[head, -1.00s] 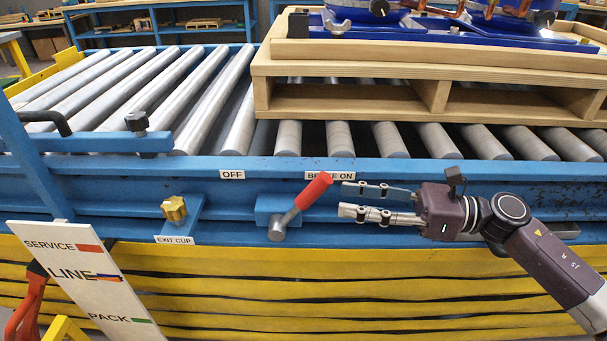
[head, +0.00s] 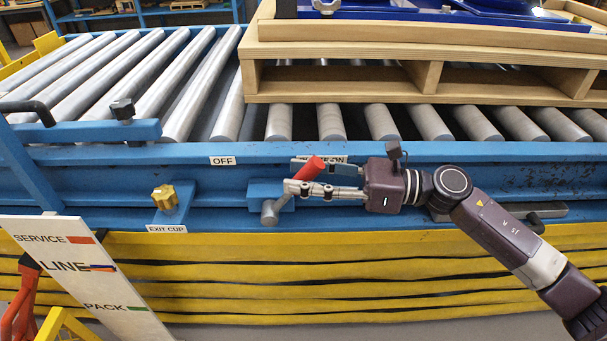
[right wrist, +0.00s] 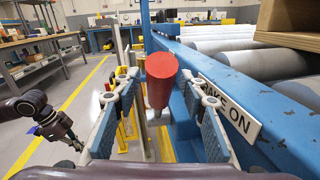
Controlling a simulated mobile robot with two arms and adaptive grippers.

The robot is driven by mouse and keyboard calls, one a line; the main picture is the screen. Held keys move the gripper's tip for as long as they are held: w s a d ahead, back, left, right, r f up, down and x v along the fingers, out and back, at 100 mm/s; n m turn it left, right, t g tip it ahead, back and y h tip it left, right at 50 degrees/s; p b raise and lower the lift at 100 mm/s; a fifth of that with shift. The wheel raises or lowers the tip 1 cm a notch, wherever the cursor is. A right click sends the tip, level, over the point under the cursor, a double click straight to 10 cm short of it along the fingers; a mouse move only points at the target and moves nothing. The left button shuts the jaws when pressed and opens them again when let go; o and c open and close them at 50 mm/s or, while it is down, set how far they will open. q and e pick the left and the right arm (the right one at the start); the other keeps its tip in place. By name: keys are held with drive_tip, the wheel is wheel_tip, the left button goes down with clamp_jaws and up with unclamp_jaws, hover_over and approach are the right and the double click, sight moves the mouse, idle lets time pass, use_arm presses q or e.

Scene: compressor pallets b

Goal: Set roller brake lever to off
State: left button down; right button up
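The roller brake lever has a red grip (head: 308,171) and a grey metal stem on a blue block. It leans up and to the right, toward the BRAKE ON label (head: 334,159), which is partly hidden in the head view. The OFF label (head: 222,161) is to its left on the blue rail. My right gripper (head: 297,174) is at the lever. In the right wrist view its open fingers (right wrist: 160,98) stand either side of the red grip, with visible gaps. My left gripper (right wrist: 68,142) shows small in the right wrist view; its finger state is unclear.
A wooden pallet (head: 345,87) sits on the rollers above the lever. A yellow knob (head: 165,197) over the EXIT CUP label and a slanted white sign (head: 85,270) are to the left. The rail beneath OFF is clear.

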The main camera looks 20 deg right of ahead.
drive_tip(key=shift+c, duration=0.6)
clamp_jaws()
